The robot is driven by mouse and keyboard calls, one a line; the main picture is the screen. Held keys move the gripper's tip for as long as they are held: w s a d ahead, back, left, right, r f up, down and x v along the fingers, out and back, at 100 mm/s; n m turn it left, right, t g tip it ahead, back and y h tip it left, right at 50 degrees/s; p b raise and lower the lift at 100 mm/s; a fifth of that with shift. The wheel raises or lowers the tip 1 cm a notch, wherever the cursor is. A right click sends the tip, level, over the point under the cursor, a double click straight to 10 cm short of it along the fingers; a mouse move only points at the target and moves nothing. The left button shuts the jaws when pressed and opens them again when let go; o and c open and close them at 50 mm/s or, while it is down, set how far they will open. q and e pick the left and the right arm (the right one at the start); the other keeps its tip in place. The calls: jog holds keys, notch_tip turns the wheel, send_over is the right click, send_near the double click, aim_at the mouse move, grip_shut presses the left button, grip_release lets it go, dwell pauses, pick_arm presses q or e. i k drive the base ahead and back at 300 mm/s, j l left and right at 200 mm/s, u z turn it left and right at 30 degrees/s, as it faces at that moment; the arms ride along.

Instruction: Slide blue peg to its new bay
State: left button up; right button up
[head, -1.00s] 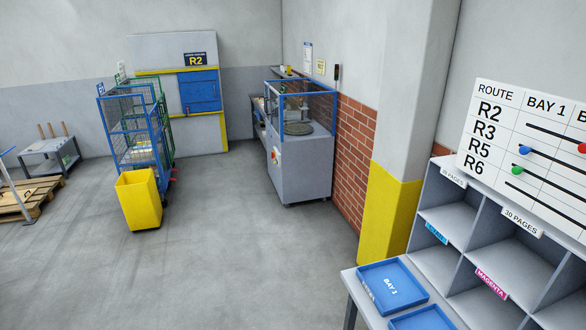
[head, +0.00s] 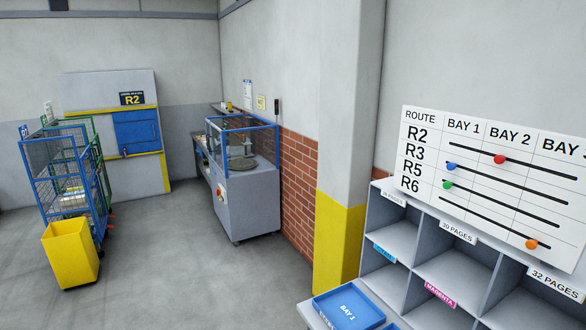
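The blue peg (head: 451,167) sits at the left end of a dark slot in the R3 row, under BAY 1, on the white route board (head: 420,150). The board stands at the right on top of a grey rack. The red peg (head: 499,160) is in the R2 slot under BAY 2. The green peg (head: 447,185) is at the left end of the R5 slot. The orange peg (head: 531,244) is near the right end of the R6 slot. The board's right edge is cut off. Neither of my grippers is in view.
The grey pigeonhole rack (head: 412,216) is below the board, with a blue BAY 1 tray (head: 324,303) in front. A yellow-based pillar (head: 338,245), a grey machine (head: 250,203), a blue cage cart (head: 38,195) and a yellow bin (head: 70,252) stand left. The floor between is clear.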

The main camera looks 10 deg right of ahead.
aim_at(450, 166)
jog(key=z, duration=1.6)
